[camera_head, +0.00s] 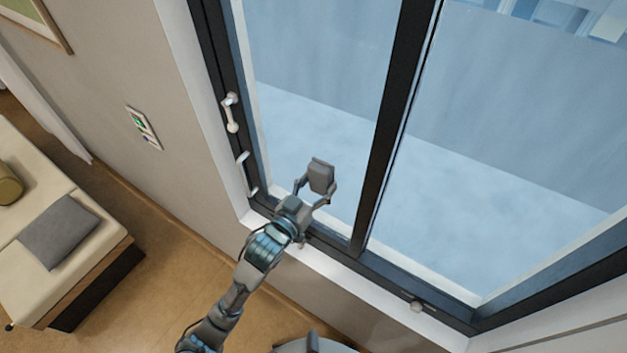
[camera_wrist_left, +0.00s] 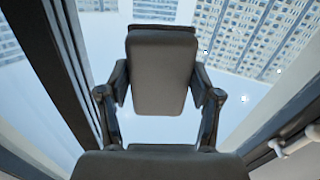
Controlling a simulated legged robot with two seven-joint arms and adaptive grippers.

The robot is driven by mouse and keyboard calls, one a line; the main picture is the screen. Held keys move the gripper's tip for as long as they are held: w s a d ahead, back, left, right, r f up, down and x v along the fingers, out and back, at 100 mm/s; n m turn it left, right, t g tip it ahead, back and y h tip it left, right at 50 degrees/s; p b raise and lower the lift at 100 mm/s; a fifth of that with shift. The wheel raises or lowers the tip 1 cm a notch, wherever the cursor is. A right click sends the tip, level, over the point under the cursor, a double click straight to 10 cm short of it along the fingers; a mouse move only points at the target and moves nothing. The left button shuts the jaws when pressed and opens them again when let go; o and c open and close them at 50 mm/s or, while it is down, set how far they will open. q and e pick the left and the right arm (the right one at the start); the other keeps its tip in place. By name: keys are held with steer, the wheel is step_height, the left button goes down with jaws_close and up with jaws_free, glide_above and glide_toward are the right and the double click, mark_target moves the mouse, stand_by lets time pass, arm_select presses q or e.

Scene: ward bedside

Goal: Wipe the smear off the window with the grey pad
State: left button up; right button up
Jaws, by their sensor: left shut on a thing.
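The window (camera_head: 325,130) has dark frames and pale blue panes. My left gripper (camera_head: 317,187) is in front of the lower part of its left pane, close to the dark middle post. It is shut on the grey pad (camera_head: 321,176), which stands upright between the fingers. In the left wrist view the pad (camera_wrist_left: 161,72) is gripped at both sides by the fingers. I cannot tell whether the pad touches the glass. No smear can be made out on the panes. My right gripper is not in view.
A pale sill runs below. A bed or bench (camera_head: 95,255) with a grey cushion (camera_head: 58,232) stands at the left. A wall switch panel (camera_head: 143,127) is beside the window.

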mark_target(280, 152)
arm_select(q)
steer(key=shift+w+a, duration=1.3)
steer(key=shift+a, duration=0.65)
steer(key=shift+w+a, duration=1.3)
steer(key=shift+a, duration=0.65)
steer(key=shift+w+a, duration=1.3)
steer(key=shift+a, duration=0.65)
steer(key=shift+s+a+f, duration=0.1)
steer(key=shift+s+a, duration=0.25)
steer(key=shift+s, duration=0.15)
steer(key=shift+v, duration=2.4)
steer(key=v, duration=0.3)
